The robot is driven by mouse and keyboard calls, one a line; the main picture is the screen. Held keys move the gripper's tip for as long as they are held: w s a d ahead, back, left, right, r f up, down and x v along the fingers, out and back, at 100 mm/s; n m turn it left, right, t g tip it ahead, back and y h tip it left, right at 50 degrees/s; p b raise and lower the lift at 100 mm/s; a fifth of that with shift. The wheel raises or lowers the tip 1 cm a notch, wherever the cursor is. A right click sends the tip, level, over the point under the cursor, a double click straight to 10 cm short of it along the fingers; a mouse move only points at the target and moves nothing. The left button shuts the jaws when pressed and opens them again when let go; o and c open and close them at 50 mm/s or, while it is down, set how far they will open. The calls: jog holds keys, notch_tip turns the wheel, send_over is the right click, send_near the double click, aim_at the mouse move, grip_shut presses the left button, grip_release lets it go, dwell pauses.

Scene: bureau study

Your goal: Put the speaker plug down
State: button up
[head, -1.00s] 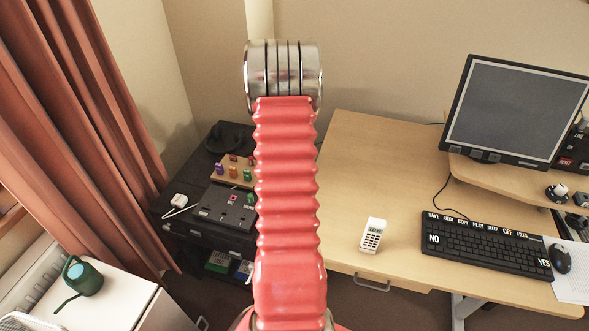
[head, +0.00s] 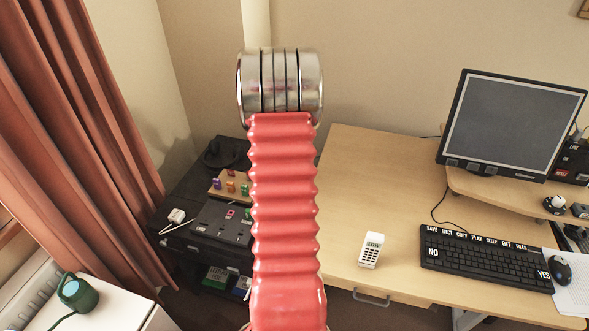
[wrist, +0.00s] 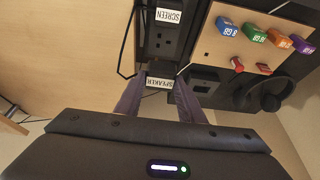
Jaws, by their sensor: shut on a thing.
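The speaker plug (wrist: 159,82) has a white label reading SPEAKER and sits between my two finger tips in the wrist view. My gripper (wrist: 158,98) is shut on it. The plug is over or near the end of a black socket strip (wrist: 162,44); I cannot tell whether it touches the strip. A second plug labelled SCREEN (wrist: 168,16) is on that strip, with a dark cable beside it. In the head view my red arm hides the gripper and the speaker plug.
A wooden board (wrist: 217,50) with coloured blocks and dark headphones (wrist: 268,94) lie beside the strip. In the head view, a black cabinet (head: 178,238) stands left of the desk (head: 345,190). The desk holds a calculator (head: 371,250), keyboard (head: 480,262) and monitor (head: 510,125).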

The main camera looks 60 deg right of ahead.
jog(key=r, duration=0.1)
jog(key=s+r, duration=0.1)
jog(key=r, duration=0.1)
jog(key=shift+s+d+r, duration=0.15)
jog(key=shift+s+d, duration=0.05)
jog(key=shift+s, duration=0.2)
jog(key=s+a+r+m+g+y, duration=0.1)
jog(key=s+a+m+g, duration=0.3)
jog(key=s+a+m, duration=0.9)
jog(key=s+a+y, duration=0.1)
jog(key=s+a, duration=0.2)
jog(key=s, duration=0.2)
jog(key=shift+m+g, duration=0.3)
jog(key=shift+g, duration=0.1)
jog(key=shift+s, duration=0.1)
jog(key=shift+d+f, duration=0.1)
jog(key=shift+f, duration=2.8)
